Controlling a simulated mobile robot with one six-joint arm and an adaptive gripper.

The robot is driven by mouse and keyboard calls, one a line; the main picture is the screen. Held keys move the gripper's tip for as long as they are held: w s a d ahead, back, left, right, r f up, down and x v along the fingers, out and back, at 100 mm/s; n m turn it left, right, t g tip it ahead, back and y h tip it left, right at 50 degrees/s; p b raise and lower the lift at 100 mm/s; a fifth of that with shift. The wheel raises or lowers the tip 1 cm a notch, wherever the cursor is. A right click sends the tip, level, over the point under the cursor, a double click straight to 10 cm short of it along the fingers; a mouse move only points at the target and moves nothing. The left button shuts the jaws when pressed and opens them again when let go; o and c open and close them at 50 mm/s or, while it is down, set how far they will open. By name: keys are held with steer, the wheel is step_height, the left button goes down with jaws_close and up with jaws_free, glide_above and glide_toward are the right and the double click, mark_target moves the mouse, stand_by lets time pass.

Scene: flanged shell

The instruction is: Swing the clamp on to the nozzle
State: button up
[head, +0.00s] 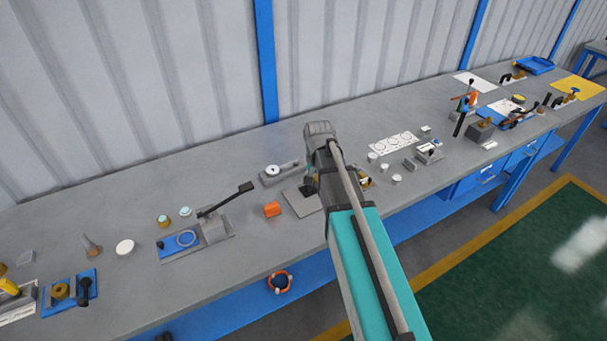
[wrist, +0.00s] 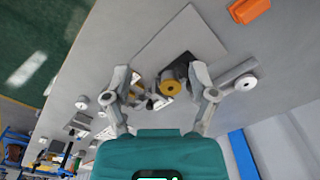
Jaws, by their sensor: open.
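In the wrist view my gripper (wrist: 161,92) is open, its two fingers spread, pointing down at a fixture on the bench. Between the fingers is a yellow-brass round part with a dark centre (wrist: 172,84), which may be the nozzle or shell. A dark piece (wrist: 182,66) lies beside it on a grey plate (wrist: 190,32). Small silvery and brass parts (wrist: 148,99) sit near the left finger; I cannot tell which one is the clamp. In the head view the plate (head: 303,199) shows left of my arm, which hides most of the fixture and the gripper.
An orange block (head: 271,210) and a grey block with a white dial (head: 274,171) stand left of the fixture. White discs and small blocks (head: 396,179) stand to its right. A lever fixture (head: 215,228) is farther left. Bare bench lies behind.

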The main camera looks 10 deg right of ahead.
steer(key=w+r+m+p, duration=0.2)
steer(key=w+m, duration=0.3)
steer(key=w, duration=0.9)
steer(key=shift+w+r, duration=0.2)
steer(key=shift+r, duration=0.05)
steer(key=shift+f, duration=0.15)
step_height(320, 180, down, 14)
steer(key=b, duration=1.3)
steer(key=shift+r+b, duration=0.25)
steer(key=shift+b, duration=0.15)
steer(key=shift+c, duration=0.3)
